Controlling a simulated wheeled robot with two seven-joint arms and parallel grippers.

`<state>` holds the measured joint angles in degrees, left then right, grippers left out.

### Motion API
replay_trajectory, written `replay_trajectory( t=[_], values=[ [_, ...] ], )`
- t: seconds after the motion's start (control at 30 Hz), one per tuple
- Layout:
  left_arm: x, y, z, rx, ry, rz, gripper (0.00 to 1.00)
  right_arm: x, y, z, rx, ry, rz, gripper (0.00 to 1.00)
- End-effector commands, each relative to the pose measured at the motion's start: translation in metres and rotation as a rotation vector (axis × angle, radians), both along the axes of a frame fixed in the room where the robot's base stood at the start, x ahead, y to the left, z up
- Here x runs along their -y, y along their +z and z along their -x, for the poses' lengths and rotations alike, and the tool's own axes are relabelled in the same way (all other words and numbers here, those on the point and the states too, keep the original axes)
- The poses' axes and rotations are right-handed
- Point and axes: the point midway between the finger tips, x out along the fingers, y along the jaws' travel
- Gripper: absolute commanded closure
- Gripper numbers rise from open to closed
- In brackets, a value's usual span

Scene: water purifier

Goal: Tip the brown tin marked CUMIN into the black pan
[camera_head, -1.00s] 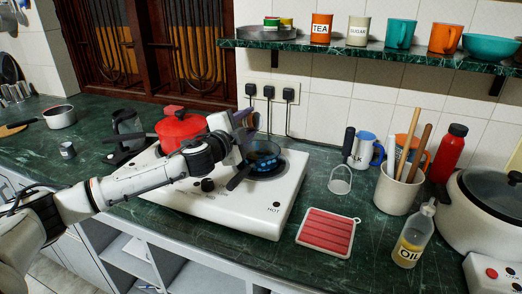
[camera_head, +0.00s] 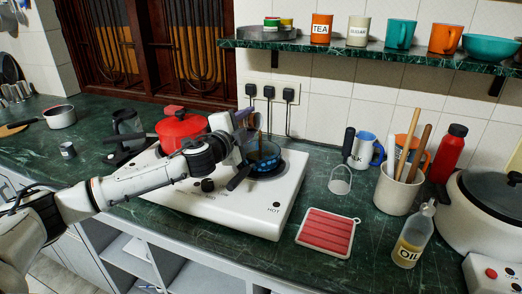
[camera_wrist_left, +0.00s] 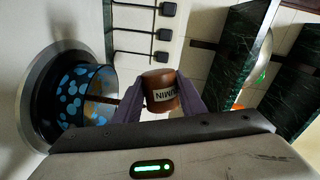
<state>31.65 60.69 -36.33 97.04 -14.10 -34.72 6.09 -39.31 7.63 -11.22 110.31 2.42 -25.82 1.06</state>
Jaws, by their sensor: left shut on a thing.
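The brown tin marked CUMIN (camera_wrist_left: 160,84) is between the two purple-grey fingers of my left gripper (camera_wrist_left: 166,92) in the left wrist view, which shows the scene turned sideways. The gripper is shut on it. In the head view my left gripper (camera_head: 243,122) is above the pan, and its fingers mostly hide the tin. The pan (camera_head: 264,164), dark with a blue spotted outside, sits on the right part of the white hob; it also shows in the left wrist view (camera_wrist_left: 74,82). A brown stream (camera_head: 260,143) falls from the tin into the pan. My right gripper is not in view.
A red pot (camera_head: 180,129) stands on the hob (camera_head: 215,210) left of the pan. A shelf (camera_head: 350,50) with mugs is above.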

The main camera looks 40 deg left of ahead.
Motion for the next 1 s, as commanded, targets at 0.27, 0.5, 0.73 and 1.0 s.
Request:
replay_trajectory(
  t=[0.27, 0.5, 0.73, 1.0],
  values=[
    [0.0006, 0.0006, -0.0001, -0.002, 0.0, -0.017, 0.84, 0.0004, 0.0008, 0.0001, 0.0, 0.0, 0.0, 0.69],
    [0.0008, 0.0011, 0.0, -0.002, 0.0, -0.028, 0.84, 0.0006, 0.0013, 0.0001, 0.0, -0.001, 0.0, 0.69],
    [0.001, 0.0015, -0.0001, -0.003, 0.0, -0.039, 0.84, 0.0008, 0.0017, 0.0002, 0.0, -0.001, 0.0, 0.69],
    [0.0014, 0.002, -0.0001, -0.004, 0.0, -0.053, 0.84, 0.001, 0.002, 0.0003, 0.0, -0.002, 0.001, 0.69]
  ],
)
